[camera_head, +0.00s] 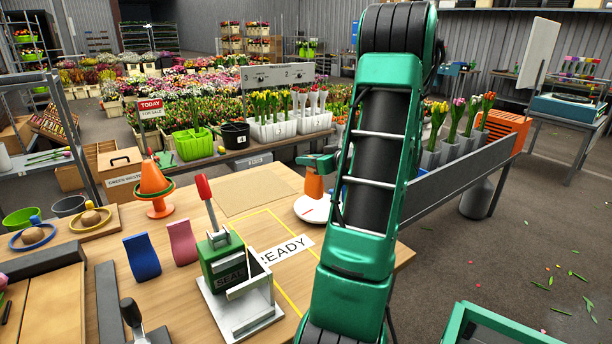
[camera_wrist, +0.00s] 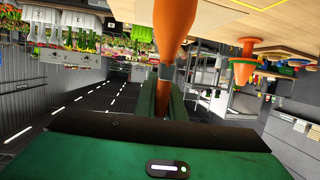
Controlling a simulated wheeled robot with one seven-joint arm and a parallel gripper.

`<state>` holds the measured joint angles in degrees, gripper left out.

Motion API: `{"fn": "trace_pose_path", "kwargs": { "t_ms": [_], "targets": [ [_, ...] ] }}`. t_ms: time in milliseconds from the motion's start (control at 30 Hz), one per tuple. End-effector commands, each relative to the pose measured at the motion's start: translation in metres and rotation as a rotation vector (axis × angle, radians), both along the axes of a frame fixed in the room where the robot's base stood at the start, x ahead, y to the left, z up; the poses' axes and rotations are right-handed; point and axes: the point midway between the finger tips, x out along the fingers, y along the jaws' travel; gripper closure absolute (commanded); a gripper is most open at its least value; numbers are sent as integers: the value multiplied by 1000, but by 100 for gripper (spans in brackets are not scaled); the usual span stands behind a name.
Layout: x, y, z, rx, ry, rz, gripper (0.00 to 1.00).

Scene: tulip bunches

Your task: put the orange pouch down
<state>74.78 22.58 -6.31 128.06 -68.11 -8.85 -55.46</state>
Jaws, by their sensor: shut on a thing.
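The orange pouch (camera_head: 314,185) hangs below my gripper (camera_head: 317,163) in the head view, over a white round dish (camera_head: 312,208) on the wooden table. I cannot tell whether its lower end touches the dish. In the wrist view, the pouch (camera_wrist: 173,18) shows as an orange body that narrows between the two green fingers of my gripper (camera_wrist: 162,98), which are shut on it. Its far end runs out of the top of that view. My arm hides the right side of the dish in the head view.
Left of the dish, a yellow-outlined area with a READY label (camera_head: 285,250) has clear room. A green SEAL device (camera_head: 225,268), a blue piece (camera_head: 141,256), a pink piece (camera_head: 182,243) and an orange cone (camera_head: 153,180) stand farther left. Flower crates (camera_head: 272,131) stand behind.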

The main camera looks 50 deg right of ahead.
Motion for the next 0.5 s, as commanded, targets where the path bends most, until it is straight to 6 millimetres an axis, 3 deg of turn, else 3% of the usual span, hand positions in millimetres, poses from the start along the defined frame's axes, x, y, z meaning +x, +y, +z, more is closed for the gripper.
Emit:
{"fn": "trace_pose_path", "kwargs": {
  "t_ms": [200,367,500],
  "targets": [
    [1,-21,-12,0,-1,1,100],
    [1,-23,-21,1,0,1,100],
    [1,-22,-40,4,0,0,100]
  ]
}}
